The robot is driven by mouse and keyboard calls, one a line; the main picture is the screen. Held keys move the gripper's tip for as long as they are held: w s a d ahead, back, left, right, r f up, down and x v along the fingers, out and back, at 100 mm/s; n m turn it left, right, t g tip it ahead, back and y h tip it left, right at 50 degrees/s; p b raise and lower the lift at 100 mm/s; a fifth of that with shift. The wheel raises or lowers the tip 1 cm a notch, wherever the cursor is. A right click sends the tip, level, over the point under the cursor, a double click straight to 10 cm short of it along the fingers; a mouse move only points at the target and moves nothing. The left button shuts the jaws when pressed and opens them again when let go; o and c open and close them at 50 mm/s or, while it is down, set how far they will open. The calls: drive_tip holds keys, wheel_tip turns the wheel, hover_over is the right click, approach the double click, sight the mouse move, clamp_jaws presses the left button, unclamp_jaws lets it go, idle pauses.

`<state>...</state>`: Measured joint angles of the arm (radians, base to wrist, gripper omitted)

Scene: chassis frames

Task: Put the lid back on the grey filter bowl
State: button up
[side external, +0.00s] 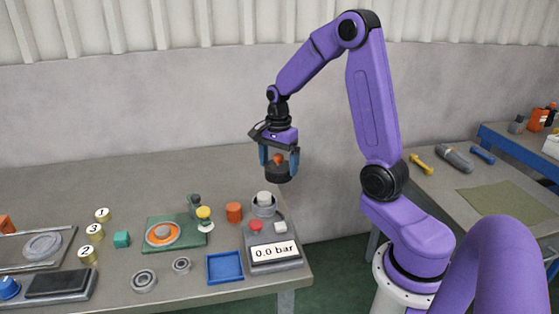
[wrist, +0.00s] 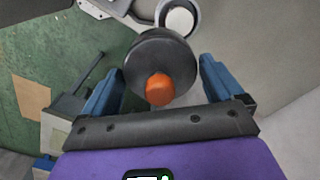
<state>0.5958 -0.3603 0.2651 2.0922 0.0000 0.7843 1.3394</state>
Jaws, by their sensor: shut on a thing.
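The lid (side external: 278,175) is a dark round cap with an orange knob, and it also shows in the wrist view (wrist: 160,56). The bowl is partly visible beyond the lid in the wrist view (wrist: 178,17).
The bowl adjoins a gauge box (side external: 275,252) reading 0.0 bar, with a red button (side external: 256,226). The table's right edge is close. Bearing rings and numbered caps lie further left.

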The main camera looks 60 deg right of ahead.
sight(264, 195)
drive_tip(key=w+a+f, duration=0.2)
drive_tip(key=w, duration=0.1)
drive_tip(key=shift+w+a+f, duration=0.1)
drive_tip(key=shift+w+a, duration=0.1)
drive_tip(key=shift+w, duration=0.1)
drive_tip(key=shift+f, duration=3.05)
drive_tip(key=shift+f, duration=0.2)
drive_tip(key=o, duration=0.7)
drive_tip(key=shift+r, duration=0.15)
drive_tip(key=shift+r, duration=3.4)
